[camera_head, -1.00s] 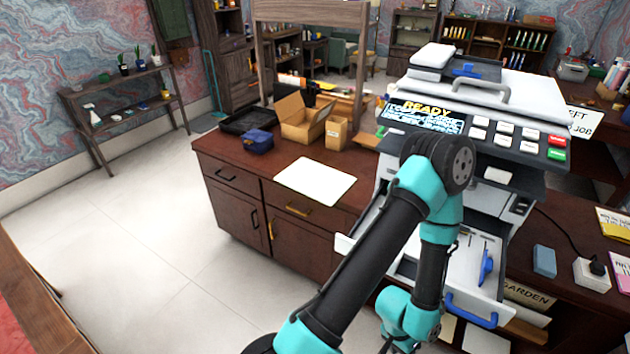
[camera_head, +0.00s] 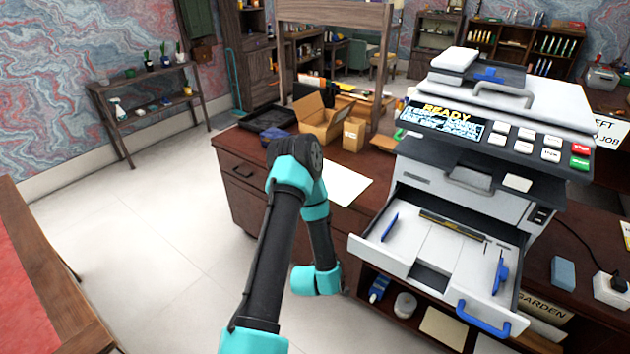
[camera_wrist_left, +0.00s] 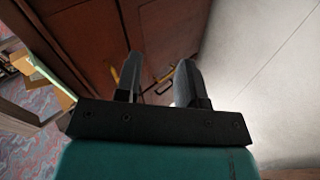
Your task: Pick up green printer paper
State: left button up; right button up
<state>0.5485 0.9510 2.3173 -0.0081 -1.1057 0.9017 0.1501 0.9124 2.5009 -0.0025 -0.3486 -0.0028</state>
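I cannot pick out any green printer paper for certain in either view. The printer (camera_head: 500,140) stands at the right in the head view, with its READY screen lit. Its paper tray (camera_head: 430,245) is pulled out and looks empty, with blue guides inside. My left arm crosses the middle of the head view, left of the tray, and its fingertips are hidden there. In the left wrist view my left gripper (camera_wrist_left: 158,78) has its two fingers apart with nothing between them, facing the dark wooden cabinet front. My right gripper is not in view.
A white sheet (camera_head: 345,183) lies on the brown desk behind my left arm, near an open cardboard box (camera_head: 322,118) and a black tray (camera_head: 268,118). The shelf below the printer holds a beige pad (camera_head: 443,327) and a white roll (camera_head: 405,305). The floor at left is clear.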

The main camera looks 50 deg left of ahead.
pick_arm(q)
jog(key=w+a+r+n+t+y, duration=0.1)
jog(key=a+r+n+t+y, duration=0.1)
jog(key=a+r, duration=0.3)
jog(key=w+a+r+n+t+y, duration=0.1)
jog(key=a+r+t, duration=0.4)
jog(key=a, duration=0.7)
jog(key=shift+w+r+n+y, duration=0.25)
jog(key=shift+r+n+y, duration=0.3)
jog(key=shift+n+y, duration=0.05)
jog(key=shift+a, duration=0.1)
jog(key=x, duration=1.2)
jog(key=shift+r, duration=0.2)
jog(key=shift+w, duration=0.15)
jog(key=shift+x, duration=2.55)
jog(key=shift+a+r, duration=0.1)
